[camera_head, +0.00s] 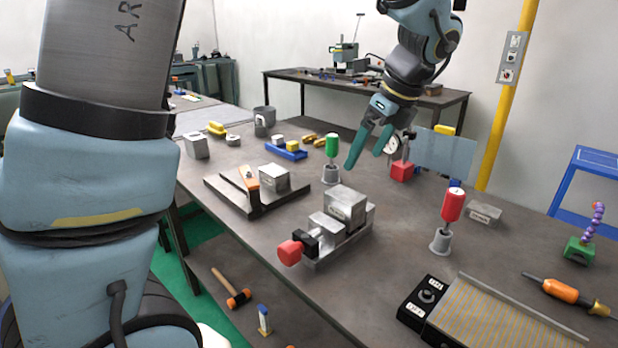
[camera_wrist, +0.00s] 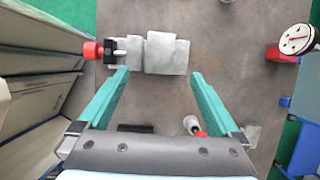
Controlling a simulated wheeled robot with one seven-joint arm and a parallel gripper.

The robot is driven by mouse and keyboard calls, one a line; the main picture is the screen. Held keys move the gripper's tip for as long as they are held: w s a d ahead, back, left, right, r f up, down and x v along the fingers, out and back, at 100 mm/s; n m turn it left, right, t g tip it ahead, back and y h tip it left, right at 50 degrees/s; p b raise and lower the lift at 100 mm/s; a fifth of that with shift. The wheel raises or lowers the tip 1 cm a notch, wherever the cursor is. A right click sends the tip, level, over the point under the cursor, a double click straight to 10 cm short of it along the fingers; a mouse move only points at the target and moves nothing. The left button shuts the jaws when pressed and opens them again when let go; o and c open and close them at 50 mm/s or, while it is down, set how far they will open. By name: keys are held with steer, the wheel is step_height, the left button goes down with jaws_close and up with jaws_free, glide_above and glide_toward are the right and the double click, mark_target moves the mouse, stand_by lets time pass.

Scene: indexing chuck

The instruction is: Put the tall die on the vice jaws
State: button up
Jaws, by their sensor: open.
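The vice (camera_head: 325,252) lies on the table with its red knob (camera_head: 290,252) toward me. A large grey block (camera_head: 346,203) shows at its far end; I cannot tell whether it is a jaw or a die on the jaws. Other grey blocks are one on a dark plate (camera_head: 273,178), one at the far left (camera_head: 196,146) and a low one at the right (camera_head: 484,212). I cannot tell which is the tall die. My gripper (camera_head: 365,160) is open and empty above the table, behind the vice. The wrist view shows the vice blocks (camera_wrist: 165,54) beyond my fingertips (camera_wrist: 160,76).
A green-topped piece (camera_head: 332,145) and a red-topped piece (camera_head: 452,205) stand in grey holders. A dial gauge (camera_head: 393,145) on a red base (camera_head: 402,171) and a clear panel (camera_head: 445,154) stand near my gripper. A slatted plate (camera_head: 510,320) fills the front right.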

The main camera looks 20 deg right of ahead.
steer(key=a+f+n, duration=0.3)
steer(key=a+n, duration=0.6)
steer(key=a, duration=0.1)
steer(key=a+f+n+g+h, duration=0.1)
steer(key=a+f+n, duration=0.3)
steer(key=a+n, duration=0.6)
steer(key=a+f+n+g+h, duration=0.1)
steer(key=a+f+n, duration=0.2)
steer(key=a+n, duration=0.7)
steer(key=shift+a+f, duration=0.25)
steer(key=shift+a, duration=0.95)
